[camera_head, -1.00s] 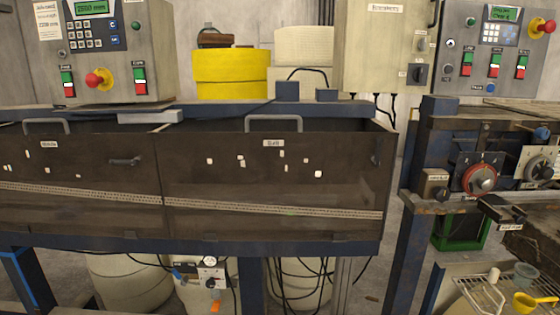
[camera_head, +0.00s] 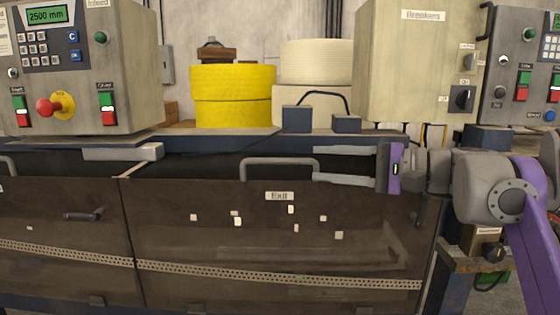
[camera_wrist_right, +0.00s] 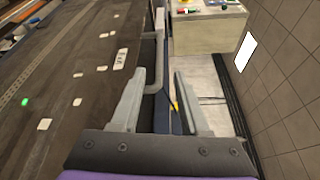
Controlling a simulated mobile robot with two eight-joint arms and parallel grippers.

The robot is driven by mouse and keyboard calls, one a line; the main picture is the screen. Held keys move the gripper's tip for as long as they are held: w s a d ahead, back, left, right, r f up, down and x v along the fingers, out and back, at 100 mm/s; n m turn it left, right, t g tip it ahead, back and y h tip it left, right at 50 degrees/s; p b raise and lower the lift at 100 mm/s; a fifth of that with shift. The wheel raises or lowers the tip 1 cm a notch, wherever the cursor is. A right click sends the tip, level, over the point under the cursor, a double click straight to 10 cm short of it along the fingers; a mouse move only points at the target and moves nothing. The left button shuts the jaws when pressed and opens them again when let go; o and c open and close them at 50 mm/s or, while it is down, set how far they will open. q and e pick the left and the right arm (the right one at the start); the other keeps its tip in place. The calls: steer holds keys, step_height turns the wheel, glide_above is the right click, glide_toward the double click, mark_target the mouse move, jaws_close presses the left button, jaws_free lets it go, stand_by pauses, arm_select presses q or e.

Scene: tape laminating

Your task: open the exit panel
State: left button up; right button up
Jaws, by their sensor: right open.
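The exit panel (camera_head: 275,262) is a dark see-through cover with an "Exit" label (camera_head: 279,196). It stands shut in the right half of the bench front. Its grey handle (camera_head: 280,162) is a bar along the top edge. My right gripper (camera_head: 318,165) comes in from the right, open, with its fingertips at the handle's right end. In the right wrist view the handle (camera_wrist_right: 154,78) lies between the open fingers (camera_wrist_right: 160,76), closer to the left finger. Contact cannot be told. The exit panel (camera_wrist_right: 75,85) fills the left of that view. My left gripper is not in view.
A second dark panel (camera_head: 60,235) adjoins on the left. A control box (camera_head: 80,75) stands above left and a breaker box (camera_head: 415,60) above right. Yellow (camera_head: 233,95) and cream rolls (camera_head: 312,80) stand behind the bench rail.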

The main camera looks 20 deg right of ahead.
mark_target(288, 162)
steer(key=x, duration=0.9)
steer(key=shift+a, duration=0.1)
steer(key=shift+c, duration=0.3)
jaws_close()
stand_by(0.8)
